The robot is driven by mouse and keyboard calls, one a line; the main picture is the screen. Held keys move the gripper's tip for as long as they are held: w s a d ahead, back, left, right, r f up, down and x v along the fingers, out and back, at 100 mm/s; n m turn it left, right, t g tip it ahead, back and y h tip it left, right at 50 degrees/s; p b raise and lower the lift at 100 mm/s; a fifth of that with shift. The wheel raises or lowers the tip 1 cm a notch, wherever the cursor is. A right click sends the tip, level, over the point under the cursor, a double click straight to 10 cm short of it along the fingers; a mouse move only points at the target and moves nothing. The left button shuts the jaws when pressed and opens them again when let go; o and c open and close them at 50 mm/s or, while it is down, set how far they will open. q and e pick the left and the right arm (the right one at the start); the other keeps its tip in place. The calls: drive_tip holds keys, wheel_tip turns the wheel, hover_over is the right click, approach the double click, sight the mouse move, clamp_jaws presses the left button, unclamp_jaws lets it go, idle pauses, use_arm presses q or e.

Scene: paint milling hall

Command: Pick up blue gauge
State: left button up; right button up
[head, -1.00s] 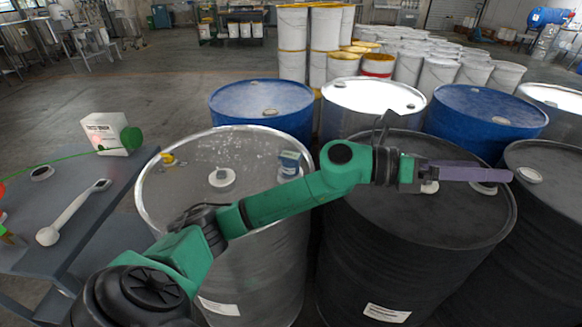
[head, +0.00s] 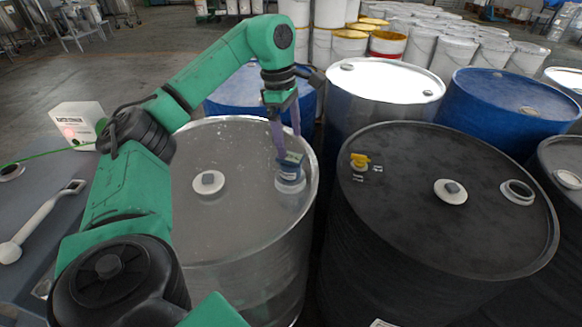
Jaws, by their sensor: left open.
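The blue gauge (head: 291,173), a small dark blue piece with a pale lower part, stands on the top of the bare steel drum (head: 240,140), near its right rim. My left gripper (head: 288,145) points down from above with its purple fingers apart. Its left fingertip reaches down at the gauge's upper left in the picture and overlaps it; I cannot tell whether it touches. The right finger ends a little above the gauge. My right gripper is not in view.
A white bung cap (head: 208,183) is on the same drum. A black drum (head: 420,215) to the right carries a yellow fitting (head: 360,161) and a white cap (head: 450,192). Blue drums stand behind. At left, a grey table (head: 62,208) holds a white box (head: 76,122) and a pale long-handled tool (head: 38,222).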

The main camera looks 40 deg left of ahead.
sight(289, 157)
use_arm(q)
drive_tip(key=f, duration=0.3)
drive_tip(key=shift+w+a, duration=0.35)
drive_tip(key=f, duration=0.2)
drive_tip(key=f+p, duration=0.1)
drive_tip(key=f, duration=0.1)
drive_tip(key=shift+s+d, duration=0.2)
drive_tip(key=shift+d, duration=0.05)
drive_tip(key=shift+f, duration=0.3)
drive_tip(key=shift+w, duration=0.1)
clamp_jaws()
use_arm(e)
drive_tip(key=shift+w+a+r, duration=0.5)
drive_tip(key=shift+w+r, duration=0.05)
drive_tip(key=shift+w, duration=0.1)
